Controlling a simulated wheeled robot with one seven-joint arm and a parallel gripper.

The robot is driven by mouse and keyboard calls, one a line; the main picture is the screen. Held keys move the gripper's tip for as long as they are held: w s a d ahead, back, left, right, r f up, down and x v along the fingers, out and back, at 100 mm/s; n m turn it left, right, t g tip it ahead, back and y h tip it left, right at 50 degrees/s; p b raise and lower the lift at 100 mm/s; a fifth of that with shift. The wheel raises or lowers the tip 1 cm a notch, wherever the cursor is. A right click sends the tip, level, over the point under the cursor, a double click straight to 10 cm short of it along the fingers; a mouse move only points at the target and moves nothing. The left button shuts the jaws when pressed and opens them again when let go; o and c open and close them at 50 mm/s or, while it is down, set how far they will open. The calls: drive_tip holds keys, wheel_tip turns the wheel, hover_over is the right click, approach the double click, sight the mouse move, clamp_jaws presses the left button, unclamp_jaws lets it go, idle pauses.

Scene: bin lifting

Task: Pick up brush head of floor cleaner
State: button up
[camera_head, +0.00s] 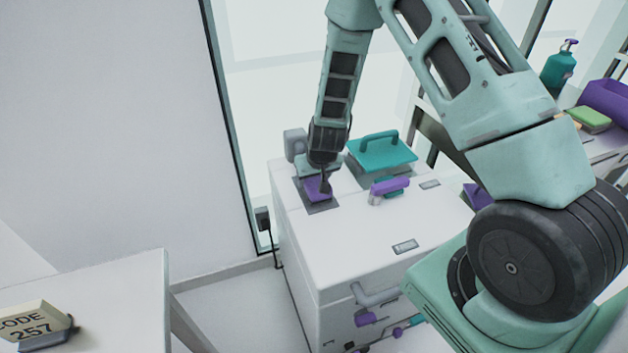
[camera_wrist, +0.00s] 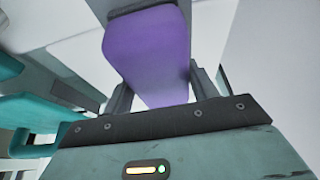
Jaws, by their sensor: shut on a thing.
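My gripper (camera_head: 325,186) points down over the far left part of the white cabinet top. It is shut on a purple block-like part (camera_head: 315,187), which I take to be the brush head. The part sits at a dark square patch on the cabinet top. In the wrist view the purple part (camera_wrist: 148,55) fills the space between the two dark fingers (camera_wrist: 160,88). Its far end reaches under a grey piece at the top of that view. I cannot tell whether it is clear of the surface.
The white cabinet (camera_head: 350,245) has a teal handled lid (camera_head: 380,153) and a purple-handled tool (camera_head: 388,190) right of my gripper. A grey box (camera_head: 295,143) stands behind. A white table with a code block (camera_head: 36,325) is at lower left. Shelves with a teal bottle (camera_head: 559,68) are at right.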

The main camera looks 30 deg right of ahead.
wheel_tip(320, 180, up, 10)
drive_tip(key=shift+r, duration=0.25)
idle(0.3)
drive_tip(key=shift+o, duration=1.2)
